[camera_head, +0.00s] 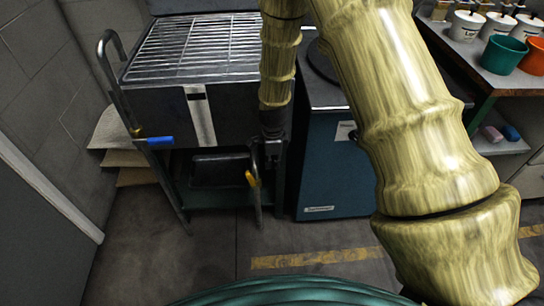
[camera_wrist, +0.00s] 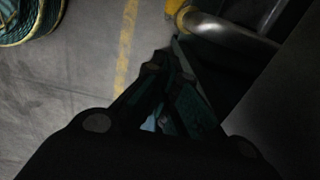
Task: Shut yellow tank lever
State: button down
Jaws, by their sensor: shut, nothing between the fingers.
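The yellow tank lever (camera_head: 251,178) sits on the grey pipe hanging at the right front of the tank (camera_head: 165,112). My gripper (camera_head: 271,160) points down just right of this pipe, close to the lever; I cannot tell whether they touch. In the wrist view my gripper (camera_wrist: 157,66) is dark, with its fingers together and nothing seen between them. A yellow part (camera_wrist: 176,17), apparently the lever, shows beyond the fingertips beside the metal pipe (camera_wrist: 222,32). The lever's exact angle is hard to tell.
A blue lever (camera_head: 159,141) is on the tank's left pipe (camera_head: 112,75). A wire rack (camera_head: 190,48) tops the tank. A blue cabinet (camera_head: 338,170) stands close on the right. A black box (camera_head: 220,167) sits beneath the tank. The floor in front is clear, with a yellow stripe (camera_head: 315,258).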

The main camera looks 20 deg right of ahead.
aim_at(253, 182)
jog(key=w+a+f, duration=0.1)
jog(key=a+f, duration=0.2)
jog(key=f, duration=0.1)
jog(key=shift+a+f+b, duration=0.35)
jog(key=shift+a+f, duration=0.05)
jog(key=shift+r, duration=0.1)
dwell(0.3)
jog(key=shift+w+a+h+p, duration=0.15)
jog(key=shift+a+h+p, duration=0.05)
jog(key=shift+h+p, duration=0.1)
